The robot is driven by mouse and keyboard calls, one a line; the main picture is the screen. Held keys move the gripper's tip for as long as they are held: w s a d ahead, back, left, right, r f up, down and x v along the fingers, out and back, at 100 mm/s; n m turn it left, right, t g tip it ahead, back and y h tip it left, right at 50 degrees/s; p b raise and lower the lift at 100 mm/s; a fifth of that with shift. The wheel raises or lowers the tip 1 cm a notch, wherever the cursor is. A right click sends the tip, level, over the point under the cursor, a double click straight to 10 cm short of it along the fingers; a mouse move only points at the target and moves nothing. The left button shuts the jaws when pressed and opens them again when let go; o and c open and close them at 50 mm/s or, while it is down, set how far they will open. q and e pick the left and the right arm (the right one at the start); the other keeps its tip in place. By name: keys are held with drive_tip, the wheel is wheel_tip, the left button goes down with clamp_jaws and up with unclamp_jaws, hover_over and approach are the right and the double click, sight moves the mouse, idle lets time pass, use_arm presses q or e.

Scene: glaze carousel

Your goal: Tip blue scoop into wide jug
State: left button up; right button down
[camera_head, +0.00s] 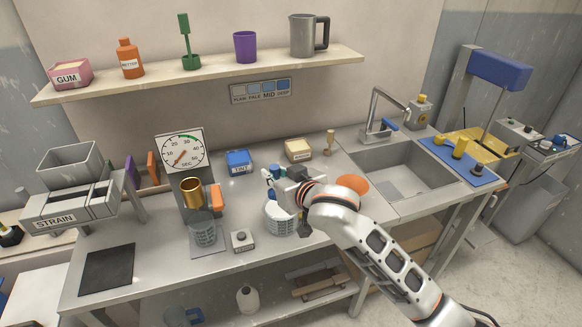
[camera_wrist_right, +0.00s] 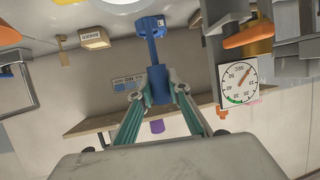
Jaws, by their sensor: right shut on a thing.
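My right gripper (camera_head: 274,182) is above the counter's middle. In the right wrist view its two teal fingers (camera_wrist_right: 158,93) are shut on the blue scoop (camera_wrist_right: 156,62), whose handle extends from between the fingertips to a wider blue end. In the head view only small blue parts of the scoop show beside the fingers. A wide pale jug with marked sides (camera_head: 281,222) stands on the counter just below the gripper, partly hidden by my wrist. Whether the scoop holds anything cannot be seen. My left gripper is not in view.
A clear marked jug (camera_head: 203,234) stands under a gold cup (camera_head: 191,192), left of the wide jug. A small button box (camera_head: 242,240) sits between the jugs. A blue tub (camera_head: 238,163) and a cream box (camera_head: 298,150) are behind; an orange disc (camera_head: 352,184) and sink (camera_head: 400,168) lie right.

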drive_tip(key=shift+f, duration=0.3)
drive_tip(key=d+f+m+y, duration=0.1)
drive_tip(key=d+m, duration=0.1)
drive_tip(key=w+d+f+m+y+b, duration=0.1)
drive_tip(key=d+m+y, duration=0.1)
drive_tip(key=w+d+f+m+y+b, duration=0.1)
drive_tip(key=d+f+m, duration=0.1)
drive_tip(key=m, duration=0.1)
drive_tip(key=shift+y, duration=0.3)
use_arm(q)
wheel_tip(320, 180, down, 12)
drive_tip(key=b, duration=1.3)
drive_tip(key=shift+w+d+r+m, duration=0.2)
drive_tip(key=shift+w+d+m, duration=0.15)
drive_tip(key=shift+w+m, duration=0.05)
use_arm(e)
drive_tip(key=d+f+m+t+y, duration=0.1)
drive_tip(key=d+f+m+t, duration=0.2)
drive_tip(key=f+m, duration=0.4)
drive_tip(key=shift+w+f+m+t, duration=0.15)
drive_tip(key=shift+w+m+t, duration=0.55)
drive_tip(key=shift+m, duration=1.3)
